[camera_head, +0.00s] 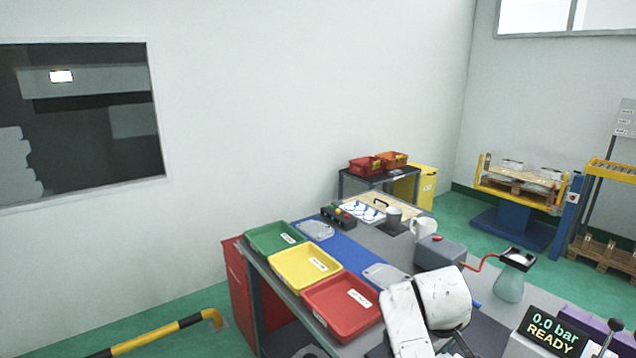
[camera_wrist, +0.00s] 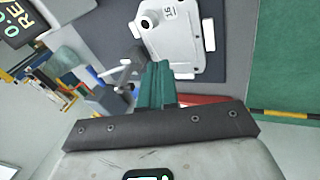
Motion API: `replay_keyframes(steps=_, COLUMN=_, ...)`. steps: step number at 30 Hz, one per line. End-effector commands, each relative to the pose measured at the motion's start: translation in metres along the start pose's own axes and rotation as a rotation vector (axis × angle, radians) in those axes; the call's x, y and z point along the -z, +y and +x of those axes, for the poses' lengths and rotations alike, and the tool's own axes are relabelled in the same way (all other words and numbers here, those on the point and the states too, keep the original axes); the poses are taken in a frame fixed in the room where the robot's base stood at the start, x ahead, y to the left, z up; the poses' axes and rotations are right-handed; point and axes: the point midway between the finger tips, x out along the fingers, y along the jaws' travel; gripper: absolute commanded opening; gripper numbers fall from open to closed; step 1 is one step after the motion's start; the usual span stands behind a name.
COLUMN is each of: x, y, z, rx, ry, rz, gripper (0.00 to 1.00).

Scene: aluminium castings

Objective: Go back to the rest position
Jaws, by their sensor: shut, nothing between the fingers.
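My gripper (camera_wrist: 156,72) shows in the wrist view as a dark crossbar with green fingers. The fingers are together, with nothing between them. Beyond the fingertips a pale grey aluminium casting (camera_wrist: 186,45) with a round boss and a small label lies on a dark mat. A gap between fingers and casting cannot be judged from this view. In the head view my white arm reaches over the near right part of the workbench (camera_head: 388,266); the gripper itself is hidden there.
Green (camera_head: 273,238), yellow (camera_head: 303,267) and red (camera_head: 341,305) trays line the bench's left side. Two castings (camera_head: 315,230) (camera_head: 386,276) lie on the blue strip. A grey box (camera_head: 439,252), a bottle (camera_head: 510,285) and a pressure display (camera_head: 552,332) stand at right. A striped barrier (camera_head: 165,338) is front left.

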Motion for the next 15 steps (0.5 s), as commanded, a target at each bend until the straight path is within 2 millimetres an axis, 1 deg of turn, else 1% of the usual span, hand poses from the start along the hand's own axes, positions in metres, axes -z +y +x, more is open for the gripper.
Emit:
replay_keyframes(steps=1, x=-0.015, y=-0.009, z=0.010, rx=0.010, ry=0.006, rz=0.022, gripper=0.00)
replay_keyframes(steps=2, x=-0.024, y=-0.014, z=0.014, rx=0.017, ry=0.013, rz=0.039, gripper=0.00)
replay_keyframes(steps=3, x=-0.038, y=-0.022, z=0.021, rx=0.028, ry=0.023, rz=0.063, gripper=0.00)
replay_keyframes(steps=7, x=-0.085, y=-0.050, z=0.035, rx=0.065, ry=0.057, rz=0.152, gripper=0.00)
replay_keyframes(steps=11, x=-0.134, y=-0.077, z=0.040, rx=0.104, ry=0.092, rz=0.242, gripper=0.00)
replay_keyframes(steps=12, x=-0.148, y=-0.085, z=0.039, rx=0.118, ry=0.101, rz=0.269, gripper=0.00)
replay_keyframes(steps=14, x=-0.171, y=-0.097, z=0.036, rx=0.137, ry=0.116, rz=0.310, gripper=0.00)
replay_keyframes(steps=15, x=-0.185, y=-0.104, z=0.033, rx=0.149, ry=0.124, rz=0.336, gripper=0.00)
